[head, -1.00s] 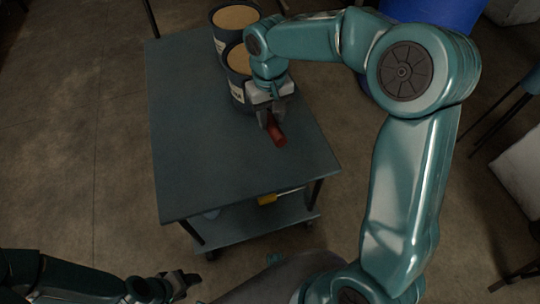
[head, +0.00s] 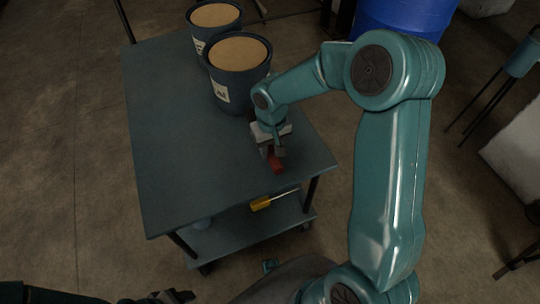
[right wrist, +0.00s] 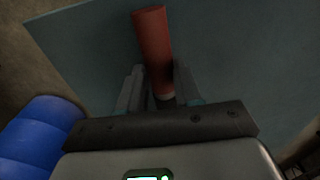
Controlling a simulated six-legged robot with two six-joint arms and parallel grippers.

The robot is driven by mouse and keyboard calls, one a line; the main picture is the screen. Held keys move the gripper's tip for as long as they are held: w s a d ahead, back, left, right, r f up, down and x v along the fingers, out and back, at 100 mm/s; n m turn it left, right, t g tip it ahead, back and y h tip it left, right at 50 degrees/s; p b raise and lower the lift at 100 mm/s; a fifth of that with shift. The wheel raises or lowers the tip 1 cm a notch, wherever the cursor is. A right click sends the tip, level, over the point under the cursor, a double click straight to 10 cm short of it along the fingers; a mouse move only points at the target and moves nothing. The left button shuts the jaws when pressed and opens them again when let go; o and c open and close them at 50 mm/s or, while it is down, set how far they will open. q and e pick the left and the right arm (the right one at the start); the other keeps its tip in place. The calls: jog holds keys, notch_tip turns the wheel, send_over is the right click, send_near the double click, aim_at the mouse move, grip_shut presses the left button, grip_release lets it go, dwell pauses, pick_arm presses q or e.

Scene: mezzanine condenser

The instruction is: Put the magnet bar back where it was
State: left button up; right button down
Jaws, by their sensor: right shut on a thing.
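The magnet bar (head: 276,163) is a short red bar with a pale end. My right gripper (head: 272,150) is shut on it, over the right part of the cart's top. In the right wrist view the red bar (right wrist: 153,50) stands out from between the two fingers (right wrist: 156,92). I cannot tell whether the bar touches the cart top. My left gripper (head: 176,296) is at the bottom edge of the head view, dark and partly cut off; its jaws are not clear.
A dark cart (head: 170,150) has two tubs, (head: 238,85) and (head: 197,35), filled with tan material at its back. A yellow-handled screwdriver (head: 262,203) lies on the lower shelf (head: 240,235). A blue drum (head: 405,15) stands behind. The cart top's left and front are clear.

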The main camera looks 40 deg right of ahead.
notch_tip(320, 180, down, 4)
jog(key=shift+w+r+b, duration=0.1)
jog(key=shift+b, duration=0.2)
jog(key=c, duration=0.8)
grip_release()
